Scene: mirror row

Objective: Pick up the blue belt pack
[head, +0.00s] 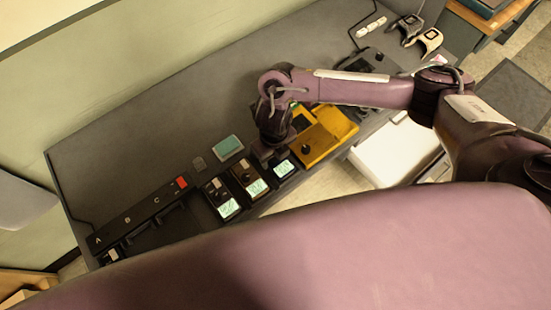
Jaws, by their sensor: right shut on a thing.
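Several belt packs with lit screens stand in a slanting row on the grey desk. The one at the right end, which I take for the blue belt pack (284,169), has a dark casing, and its colour is hard to make out. My right gripper (264,154) reaches down from above and is shut on its upper end, hiding part of it. To its left are a brown-cased pack (247,179) and a dark pack (221,199). I cannot tell whether the held pack is clear of the desk. My left gripper is not in view.
A yellow device (328,137) lies close right of the gripper. A teal-topped box (228,146) lies behind the row. A black strip lettered A, B, C (140,213) with a red end is at left. The desk's back left (130,130) is clear.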

